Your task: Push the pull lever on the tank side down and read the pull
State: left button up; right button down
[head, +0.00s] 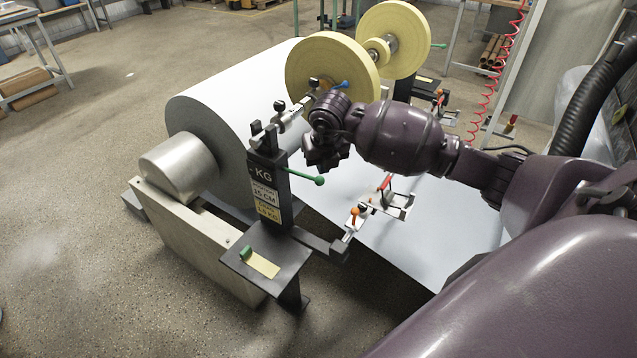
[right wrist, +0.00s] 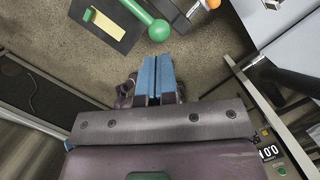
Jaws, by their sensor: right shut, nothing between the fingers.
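A dark post (head: 268,192) marked "KG" stands beside the large white paper roll (head: 235,85). A green lever with a ball end (head: 319,180) sticks out from it to the right, slanting slightly down. In the right wrist view the green ball (right wrist: 158,30) lies just beyond the fingertips; I cannot tell whether they touch. My right gripper (head: 320,163) is above and close to the ball in the head view. Its blue fingers (right wrist: 157,80) are shut with nothing between them. My left gripper is not in view.
An orange-knobbed lever (head: 355,212) and a red-handled lever (head: 385,183) stand right of the post by the white sheet. Yellow discs (head: 325,65) rise behind my right gripper. A small dark shelf (head: 285,256) juts out below. Floor at left is clear.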

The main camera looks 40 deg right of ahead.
aim_at(321, 180)
jog(key=b+x, duration=0.2)
jog(key=x, duration=0.1)
jog(key=shift+f, duration=0.4)
jog(key=shift+w+f+b, duration=0.2)
jog(key=shift+f+b, duration=0.15)
jog(key=shift+f, duration=0.15)
jog(key=shift+d, duration=0.1)
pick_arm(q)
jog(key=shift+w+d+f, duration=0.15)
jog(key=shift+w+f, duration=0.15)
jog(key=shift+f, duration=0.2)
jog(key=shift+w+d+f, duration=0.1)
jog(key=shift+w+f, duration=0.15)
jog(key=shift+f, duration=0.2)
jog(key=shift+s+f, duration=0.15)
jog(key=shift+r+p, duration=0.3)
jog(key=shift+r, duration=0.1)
pick_arm(e)
jog(key=s+f, duration=0.1)
jog(key=s+a+f, duration=0.1)
jog(key=f, duration=0.1)
jog(key=shift+s, duration=0.4)
